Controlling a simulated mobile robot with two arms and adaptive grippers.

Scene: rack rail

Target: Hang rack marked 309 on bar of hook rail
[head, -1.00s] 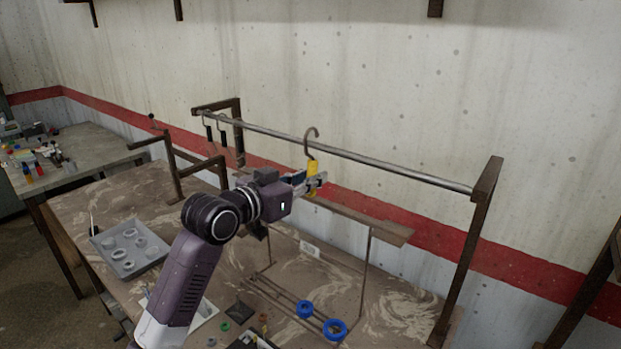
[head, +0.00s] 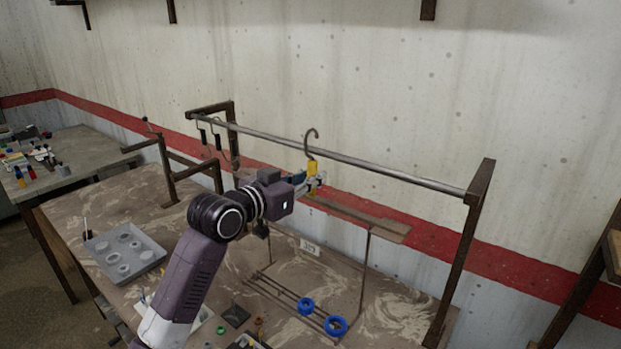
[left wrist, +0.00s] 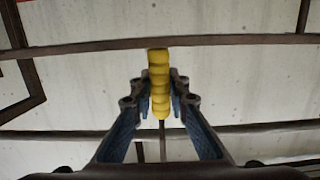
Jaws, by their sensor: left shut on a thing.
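The rack marked 309 has a white tag (head: 309,247), a brown top board (head: 362,217), thin rods and a lower shelf (head: 285,292) bearing blue rings (head: 335,326). Its yellow grip (head: 312,172) sits below a curved hook (head: 311,140). My left gripper (head: 315,182) is shut on the yellow grip, which also shows between the fingers in the left wrist view (left wrist: 159,85). The hook rail's bar (head: 385,169) runs behind the hook in the head view. The hook's tip appears above the bar; I cannot tell whether they touch. My right gripper is not in view.
Dark hooks (head: 217,138) hang at the bar's left end. The rail's right post (head: 465,255) stands by the wall. A grey tray (head: 125,252) with round parts lies on the table at left. A smaller brown stand (head: 168,170) is behind my left arm.

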